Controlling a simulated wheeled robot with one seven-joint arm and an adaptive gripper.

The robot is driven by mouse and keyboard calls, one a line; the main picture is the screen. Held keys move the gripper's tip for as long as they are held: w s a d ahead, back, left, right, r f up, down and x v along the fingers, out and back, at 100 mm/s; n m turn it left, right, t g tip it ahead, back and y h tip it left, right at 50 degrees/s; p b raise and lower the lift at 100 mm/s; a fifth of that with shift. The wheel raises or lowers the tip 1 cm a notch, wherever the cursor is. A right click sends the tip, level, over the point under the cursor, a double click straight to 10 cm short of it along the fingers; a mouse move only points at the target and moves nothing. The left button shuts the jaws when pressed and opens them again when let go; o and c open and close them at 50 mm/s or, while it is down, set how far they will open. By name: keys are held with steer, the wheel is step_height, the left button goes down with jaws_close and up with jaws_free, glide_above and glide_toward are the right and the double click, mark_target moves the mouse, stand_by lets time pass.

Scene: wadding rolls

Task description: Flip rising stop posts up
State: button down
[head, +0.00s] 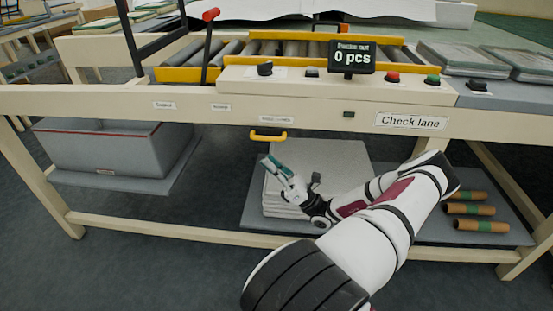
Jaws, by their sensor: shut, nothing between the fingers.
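I cannot make out the rising stop posts for certain. A roller conveyor (292,51) with yellow side rails runs across the bench top. A black lever with a red knob (210,15) stands upright at its left front. A yellow handle (268,136) hangs under the bench's front edge, below a small label. My gripper (268,161) is shut and empty, just below the yellow handle and apart from it in the picture. It is in front of a stack of pale sheets on the lower shelf.
The control strip carries a "0 pcs" display (353,57), a black knob (265,69), a red button (392,78) and a green button (432,80). Below are a grey bin (95,155), the pale sheets (335,160) and brown-green rolls (470,210). A black frame rises at upper left.

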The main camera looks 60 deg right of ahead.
steer(key=v, duration=1)
steer(key=shift+f+p, duration=0.25)
steer(key=shift+p, duration=0.2)
